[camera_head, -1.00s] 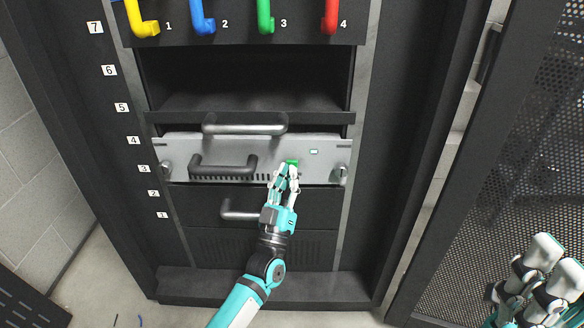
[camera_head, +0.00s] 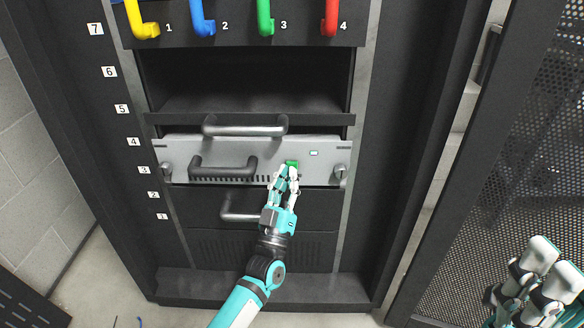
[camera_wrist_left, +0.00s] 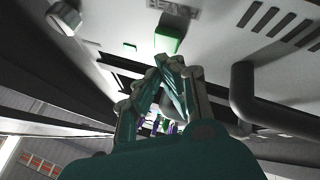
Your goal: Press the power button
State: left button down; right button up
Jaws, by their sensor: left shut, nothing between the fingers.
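The power button, a green square (camera_head: 292,163), is on the front of the silver rack unit (camera_head: 200,146), right of its lower handle. It shows whole and larger in the left wrist view (camera_wrist_left: 168,38). My left gripper (camera_head: 286,171) is shut and empty, its fingertips just below the button. In the left wrist view its fingertips (camera_wrist_left: 170,62) come together close under the button; I cannot tell whether they touch it. My right gripper (camera_head: 540,278) is at the lower right, away from the unit; its opening is unclear.
A dark handle (camera_head: 223,166) sticks out left of the button, and another bar (camera_head: 245,127) runs above. A small green light (camera_head: 314,153) is to the right. Coloured hooks (camera_head: 264,18) line the top. A perforated door (camera_head: 500,170) stands open at right.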

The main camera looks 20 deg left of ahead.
pick_arm(q)
jog(key=shift+w, duration=0.15)
jog(key=shift+w+a, duration=0.15)
jog(key=shift+w, duration=0.15)
jog(key=shift+w+a, duration=0.1)
jog(key=shift+w, duration=0.3)
dwell(0.8)
jog(key=shift+s, duration=0.15)
jog(key=s+d+p, duration=0.2)
jog(key=s+p, duration=0.1)
jog(key=s, duration=0.3)
jog(key=shift+p, duration=0.3)
dwell(0.7)
jog(key=shift+s, duration=0.1)
dwell(0.4)
